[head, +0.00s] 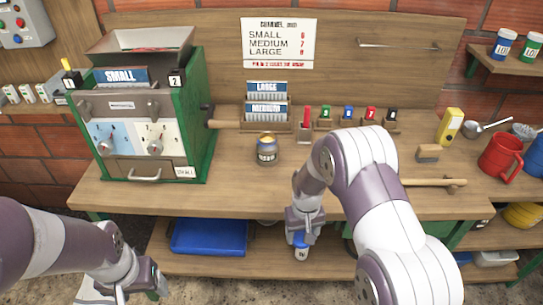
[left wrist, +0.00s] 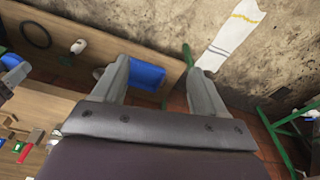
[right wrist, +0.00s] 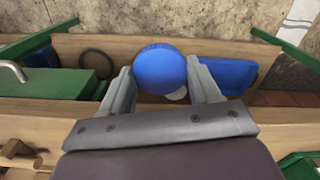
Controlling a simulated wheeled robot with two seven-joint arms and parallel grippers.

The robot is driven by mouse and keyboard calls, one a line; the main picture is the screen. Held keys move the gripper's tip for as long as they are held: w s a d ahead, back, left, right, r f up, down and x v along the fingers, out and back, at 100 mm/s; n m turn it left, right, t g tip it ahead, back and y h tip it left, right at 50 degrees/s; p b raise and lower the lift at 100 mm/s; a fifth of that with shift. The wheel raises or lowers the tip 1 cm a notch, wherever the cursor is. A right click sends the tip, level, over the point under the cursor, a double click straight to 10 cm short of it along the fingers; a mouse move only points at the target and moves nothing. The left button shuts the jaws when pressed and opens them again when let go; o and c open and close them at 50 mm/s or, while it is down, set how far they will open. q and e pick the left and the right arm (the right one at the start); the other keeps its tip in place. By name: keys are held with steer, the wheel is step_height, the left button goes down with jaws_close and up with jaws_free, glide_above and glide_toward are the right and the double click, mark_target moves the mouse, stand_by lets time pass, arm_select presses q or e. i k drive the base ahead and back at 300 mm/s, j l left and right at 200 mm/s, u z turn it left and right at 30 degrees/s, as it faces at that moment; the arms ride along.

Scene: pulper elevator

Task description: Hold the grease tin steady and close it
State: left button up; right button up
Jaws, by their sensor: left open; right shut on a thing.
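The grease tin (head: 266,150) stands upright on the workbench, left of centre, a small grey tin with a label and yellow showing at its top. Neither gripper touches it. My right gripper (head: 301,235) is in front of the bench edge, shut on a blue round thing (right wrist: 160,70).
A green machine (head: 195,130) stands on the bench left of the tin. Small coloured items in a wooden rack are behind it. A mallet (head: 435,182) and red mug (head: 500,155) are at the right. A blue tray (head: 208,237) sits on the lower shelf. Bench around the tin is clear.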

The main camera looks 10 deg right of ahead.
mark_target(267, 146)
steer(key=i+j+z, duration=0.2)
steer(key=z, duration=0.15)
steer(key=i+j+z, duration=0.1)
steer(key=j+z, duration=0.25)
steer(key=i+j+z, duration=0.1)
steer(key=j+z, duration=0.25)
steer(key=j, duration=0.15)
